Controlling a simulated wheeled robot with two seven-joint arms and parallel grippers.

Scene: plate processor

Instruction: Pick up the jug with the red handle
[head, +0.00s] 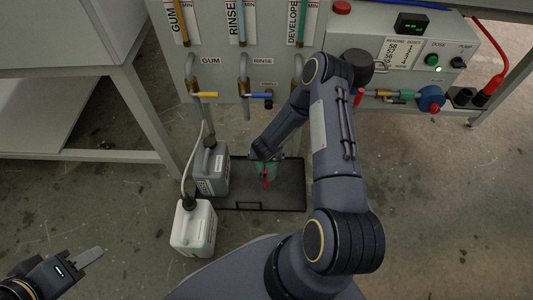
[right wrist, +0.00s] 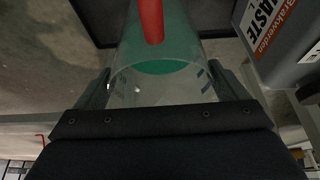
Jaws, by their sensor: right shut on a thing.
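The jug is clear with a green tint and has a red handle (head: 265,182). It stands over the black tray (head: 292,185) in the head view, mostly hidden by my right gripper (head: 264,158). In the right wrist view the jug (right wrist: 160,88) lies between the two fingers of my right gripper (right wrist: 160,88), with the red handle (right wrist: 151,18) pointing away. The right gripper is shut on the jug's sides. Whether the jug touches the tray is hard to tell. My left gripper (head: 88,257) is low at the left, away from the jug; its finger gap does not show clearly.
A grey canister (head: 211,170) stands on the tray's left side, close to the jug; its waste label shows in the right wrist view. A white canister (head: 193,228) with a hose stands in front of it. The processor's panel with valves (head: 243,88) is behind. Floor at right is clear.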

